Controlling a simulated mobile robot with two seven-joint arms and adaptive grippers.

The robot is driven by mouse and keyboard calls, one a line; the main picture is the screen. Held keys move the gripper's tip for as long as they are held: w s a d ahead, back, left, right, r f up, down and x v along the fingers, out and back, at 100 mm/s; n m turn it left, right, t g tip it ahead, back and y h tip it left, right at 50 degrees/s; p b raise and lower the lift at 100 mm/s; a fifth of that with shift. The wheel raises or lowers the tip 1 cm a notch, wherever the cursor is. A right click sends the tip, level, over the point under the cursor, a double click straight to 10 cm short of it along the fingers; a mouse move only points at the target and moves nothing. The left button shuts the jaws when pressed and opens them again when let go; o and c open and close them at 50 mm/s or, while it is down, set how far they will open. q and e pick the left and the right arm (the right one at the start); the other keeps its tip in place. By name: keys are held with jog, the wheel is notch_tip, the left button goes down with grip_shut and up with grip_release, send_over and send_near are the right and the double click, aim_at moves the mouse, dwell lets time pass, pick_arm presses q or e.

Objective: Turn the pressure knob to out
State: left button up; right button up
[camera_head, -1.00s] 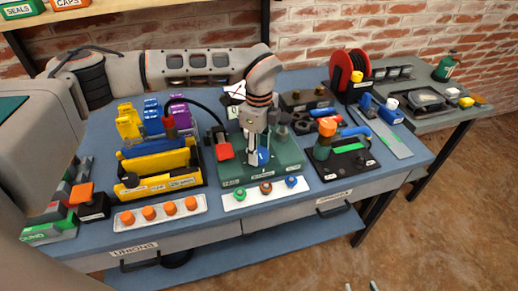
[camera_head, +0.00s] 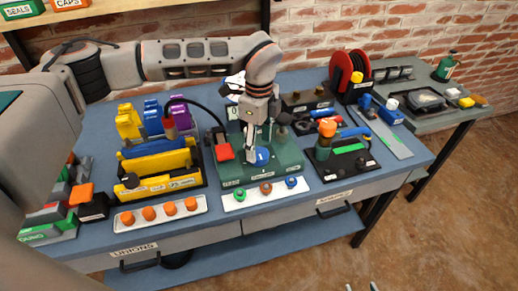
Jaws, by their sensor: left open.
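A round blue knob (camera_head: 262,156) with a small white mark sits on the green test unit (camera_head: 232,174) in the middle of the bench. I take it for the pressure knob; its label is too small to read. My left gripper (camera_head: 257,145) points down just above and behind the knob, with its fingers open. Whether a finger touches the knob I cannot tell. Only the fingertips of my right gripper (camera_head: 361,287) show at the bottom edge, apart with floor between them.
A white strip (camera_head: 234,203) with coloured caps lies in front. A black stand with an orange-topped valve (camera_head: 326,128) is to the right.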

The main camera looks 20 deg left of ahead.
aim_at(259, 154)
pick_arm(q)
notch_tip(259, 154, up, 9)
jog(key=shift+r, duration=0.15)
jog(key=shift+s, duration=0.15)
dwell(0.5)
